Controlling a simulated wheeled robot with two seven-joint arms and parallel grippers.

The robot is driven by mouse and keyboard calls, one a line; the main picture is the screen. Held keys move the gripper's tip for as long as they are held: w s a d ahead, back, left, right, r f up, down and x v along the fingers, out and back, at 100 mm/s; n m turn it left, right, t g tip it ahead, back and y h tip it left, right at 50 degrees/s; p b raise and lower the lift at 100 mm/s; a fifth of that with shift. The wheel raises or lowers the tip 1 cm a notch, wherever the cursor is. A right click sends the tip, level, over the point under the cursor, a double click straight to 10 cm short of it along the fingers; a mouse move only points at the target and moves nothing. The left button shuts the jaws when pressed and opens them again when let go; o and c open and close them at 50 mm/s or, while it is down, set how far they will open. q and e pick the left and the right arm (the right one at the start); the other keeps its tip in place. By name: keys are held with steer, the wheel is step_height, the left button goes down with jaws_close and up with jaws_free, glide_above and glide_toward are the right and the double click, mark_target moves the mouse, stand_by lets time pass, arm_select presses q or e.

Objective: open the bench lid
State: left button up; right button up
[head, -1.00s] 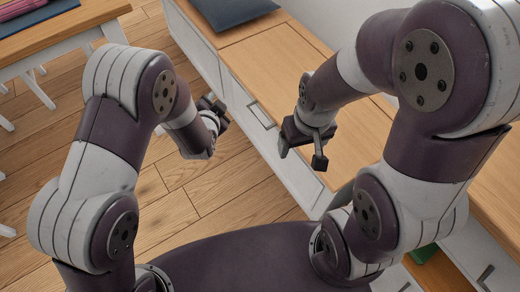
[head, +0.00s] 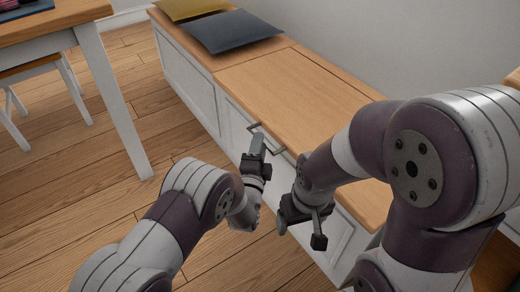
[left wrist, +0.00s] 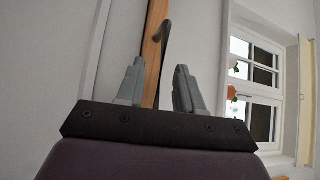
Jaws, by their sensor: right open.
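The bench lid (head: 290,85) is a flat wooden panel lying closed on the white bench. A grey bar handle (head: 277,150) sticks out from its front edge. My left gripper (head: 257,143) is close to the handle, at its near side. In the left wrist view its two fingers (left wrist: 157,85) stand apart, with the lid's wooden edge (left wrist: 153,50) and the handle (left wrist: 164,35) showing beyond the gap. Whether the fingers touch the handle cannot be told. My right gripper (head: 303,228) is open and empty, in front of the bench and right of the left gripper.
A dark cushion (head: 232,31) and a yellow cushion (head: 192,8) lie on the bench's far section. A table (head: 50,25) with white legs and a stool (head: 40,70) stand at the left. The wooden floor (head: 100,205) between is clear.

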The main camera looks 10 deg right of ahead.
arm_select(q)
steer(key=shift+x, duration=0.95)
arm_select(e)
steer(key=shift+f, duration=0.5)
